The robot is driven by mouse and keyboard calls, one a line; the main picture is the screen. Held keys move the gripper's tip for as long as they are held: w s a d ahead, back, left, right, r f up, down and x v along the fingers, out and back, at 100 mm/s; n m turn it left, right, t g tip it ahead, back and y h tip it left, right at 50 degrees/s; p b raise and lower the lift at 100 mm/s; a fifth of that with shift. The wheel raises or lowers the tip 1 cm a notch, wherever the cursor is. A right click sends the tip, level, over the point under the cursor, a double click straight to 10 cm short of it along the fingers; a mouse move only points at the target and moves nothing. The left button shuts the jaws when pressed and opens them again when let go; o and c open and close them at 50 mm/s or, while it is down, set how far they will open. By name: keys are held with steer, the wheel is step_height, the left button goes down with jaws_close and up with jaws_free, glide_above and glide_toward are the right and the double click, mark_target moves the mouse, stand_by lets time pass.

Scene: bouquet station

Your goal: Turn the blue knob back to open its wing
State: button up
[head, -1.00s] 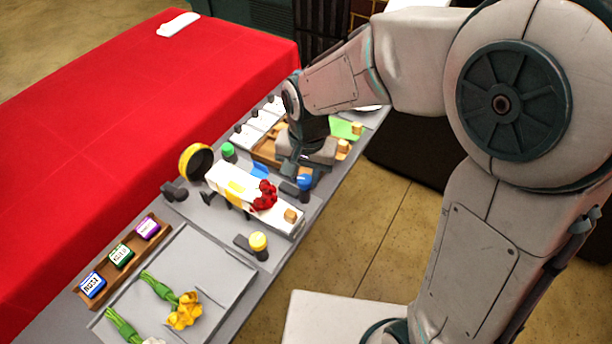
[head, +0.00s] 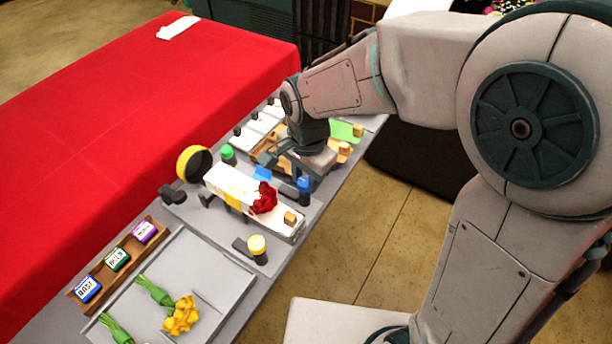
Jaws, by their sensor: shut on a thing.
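The blue knob (head: 304,184) stands on a dark post at the right side of the wrapping station, beside the white wrap (head: 228,183). My gripper (head: 302,172) is at the top of this knob, pointing down and turned crosswise, shut on it. The contact is small and partly hidden by my gripper's own body. A light blue piece (head: 262,173), perhaps the blue wing, shows beside the wrap, left of the knob. Red flowers (head: 264,198) lie on the wrap.
A green knob (head: 228,152) and a yellow knob (head: 257,243) stand around the station. A yellow-rimmed roll (head: 181,162) is at its left. A grey tray (head: 222,262) with yellow flowers is in front. Wooden trays lie behind my gripper.

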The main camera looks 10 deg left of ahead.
steer(key=o, duration=1)
steer(key=shift+c, duration=0.2)
step_height(320, 180, up, 14)
steer(key=shift+s+d, duration=0.15)
steer(key=shift+d, duration=0.05)
steer(key=shift+f, duration=0.1)
